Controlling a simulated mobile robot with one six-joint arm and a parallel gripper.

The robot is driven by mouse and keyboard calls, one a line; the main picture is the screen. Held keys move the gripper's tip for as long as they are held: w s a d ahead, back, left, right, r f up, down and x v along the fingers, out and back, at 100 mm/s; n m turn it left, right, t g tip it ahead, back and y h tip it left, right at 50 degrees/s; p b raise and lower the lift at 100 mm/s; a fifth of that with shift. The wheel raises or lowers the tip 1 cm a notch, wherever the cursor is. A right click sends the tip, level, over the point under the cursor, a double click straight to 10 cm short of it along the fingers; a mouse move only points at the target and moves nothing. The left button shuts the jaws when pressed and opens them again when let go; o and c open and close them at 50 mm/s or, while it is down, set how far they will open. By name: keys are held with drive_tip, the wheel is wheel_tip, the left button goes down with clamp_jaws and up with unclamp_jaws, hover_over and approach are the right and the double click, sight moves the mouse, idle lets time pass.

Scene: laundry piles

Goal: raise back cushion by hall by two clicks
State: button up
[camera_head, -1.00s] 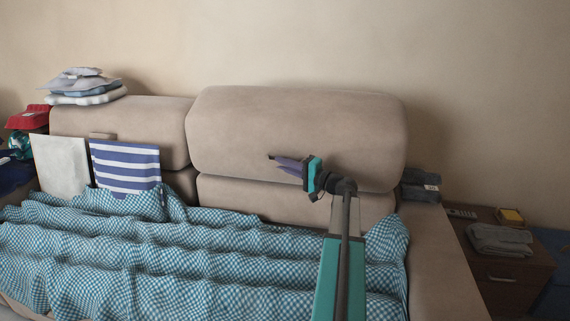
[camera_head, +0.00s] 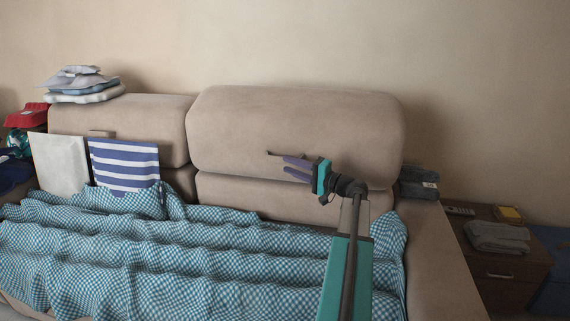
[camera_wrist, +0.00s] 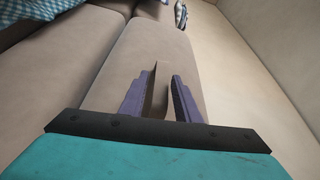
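The sofa has two beige back cushions. The right one (camera_head: 300,120) is wide and stands a little higher than the left one (camera_head: 120,118). A seam divides the right one from the lower backrest (camera_head: 255,196). I cannot tell which cushion is by the hall. My gripper (camera_head: 280,159) is in front of the lower middle of the right cushion, its fingers pointing left. In the wrist view, the purple fingers (camera_wrist: 164,88) stand apart over a beige cushion (camera_wrist: 150,55). A dark strip or shadow shows between them. I cannot tell whether the fingers touch the cushion.
Folded clothes (camera_head: 82,84) lie on the left cushion. A checked blanket (camera_head: 150,255) covers the seat. Dark folded cloths (camera_head: 419,182) lie by the right armrest, near a nightstand (camera_head: 510,267).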

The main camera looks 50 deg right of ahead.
drive_tip(key=s+d, duration=0.1)
drive_tip(key=s, duration=0.8)
drive_tip(key=shift+s+d+f+p, duration=0.3)
drive_tip(key=shift+p, duration=0.1)
